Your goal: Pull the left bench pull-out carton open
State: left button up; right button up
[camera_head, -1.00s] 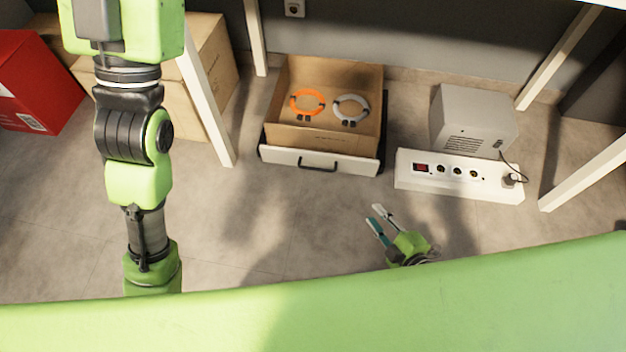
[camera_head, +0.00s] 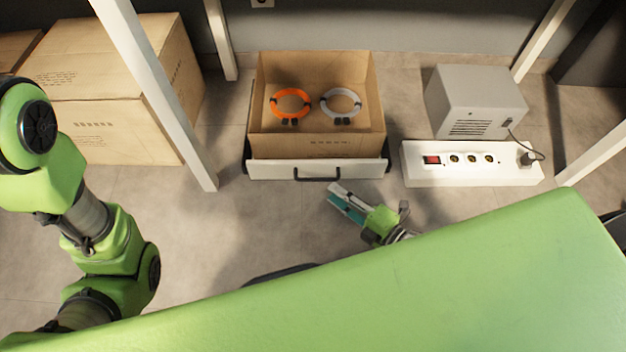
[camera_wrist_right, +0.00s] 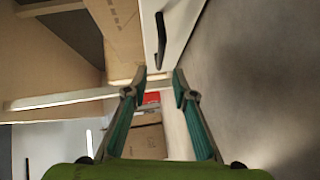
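The pull-out carton (camera_head: 317,144) is a brown open-topped box behind a white front panel (camera_head: 270,170) with a black bar handle (camera_head: 317,177). It stands on the floor under the bench. My right gripper (camera_head: 334,194) is just in front of the panel, a little right of and below the handle in the head view. In the right wrist view its fingers (camera_wrist_right: 161,78) are apart with nothing between them. The handle (camera_wrist_right: 160,42) shows beyond the fingertips, which appear apart from it. My left arm reaches down the left side of the head view; its gripper is out of view.
An orange ring (camera_head: 291,103) and a grey ring (camera_head: 341,103) lie in the carton. A white power strip (camera_head: 470,164) and a grey box (camera_head: 475,101) stand to the right. A bench leg (camera_head: 160,95) and large cartons (camera_head: 110,85) stand to the left. Floor in front is clear.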

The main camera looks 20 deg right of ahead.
aim_at(315, 179)
jog(key=b+x, duration=0.3)
jog(key=x, duration=0.4)
jog(key=shift+w+a+f, duration=0.15)
jog(key=shift+w+f, duration=0.05)
jog(key=shift+w, duration=0.15)
jog(key=shift+w+a+b, duration=0.3)
jog(key=shift+w, duration=0.1)
grip_shut()
